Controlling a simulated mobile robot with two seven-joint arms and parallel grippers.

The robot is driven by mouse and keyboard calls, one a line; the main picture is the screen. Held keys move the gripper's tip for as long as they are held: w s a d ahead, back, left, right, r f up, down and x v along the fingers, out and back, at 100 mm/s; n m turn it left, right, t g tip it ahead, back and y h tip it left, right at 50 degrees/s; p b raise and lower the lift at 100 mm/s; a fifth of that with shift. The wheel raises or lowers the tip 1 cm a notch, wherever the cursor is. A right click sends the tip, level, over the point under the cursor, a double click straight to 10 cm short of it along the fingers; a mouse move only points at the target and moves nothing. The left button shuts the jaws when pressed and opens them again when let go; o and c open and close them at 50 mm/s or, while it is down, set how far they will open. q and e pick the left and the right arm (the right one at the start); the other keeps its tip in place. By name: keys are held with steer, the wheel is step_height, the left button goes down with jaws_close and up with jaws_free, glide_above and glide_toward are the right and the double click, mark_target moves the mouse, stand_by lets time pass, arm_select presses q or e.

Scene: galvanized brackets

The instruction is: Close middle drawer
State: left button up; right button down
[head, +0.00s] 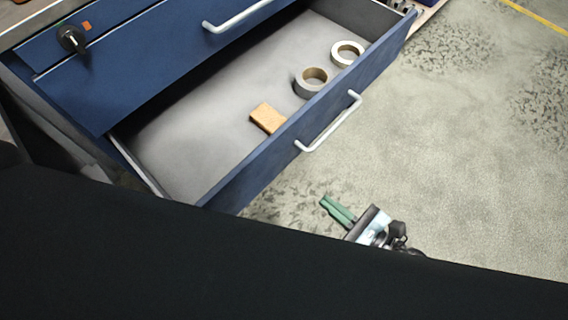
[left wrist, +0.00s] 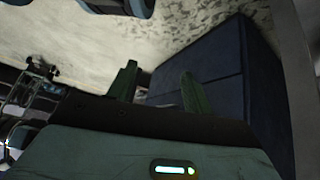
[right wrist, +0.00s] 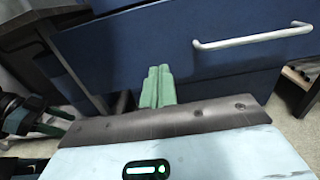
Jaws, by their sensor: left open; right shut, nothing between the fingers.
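The open blue drawer (head: 256,164) extends far out from the cabinet in the head view, with a pale bar handle (head: 329,121) on its front. Inside lie a tan block (head: 267,117) and two tape rolls (head: 311,82) (head: 347,53). My right gripper (head: 337,209) is shut and empty, in front of the drawer front and apart from it, below the handle in the picture. In the right wrist view its green fingers (right wrist: 157,88) point at a blue front, left of a handle (right wrist: 252,39). My left gripper (left wrist: 160,84) is open and empty; the head view does not show it.
Speckled concrete floor (head: 470,150) is clear to the right. My own black body covers the lower head view. A dark blue box-like body (left wrist: 215,70) stands before my left gripper.

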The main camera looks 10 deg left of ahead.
mark_target(274, 158)
arm_select(q)
steer(key=shift+s+r+p, duration=0.4)
steer(key=shift+r+p, duration=0.15)
steer(key=shift+p, duration=0.35)
arm_select(e)
steer(key=x, duration=1.4)
arm_select(q)
steer(key=shift+w+a, duration=0.1)
steer(key=shift+w, duration=0.15)
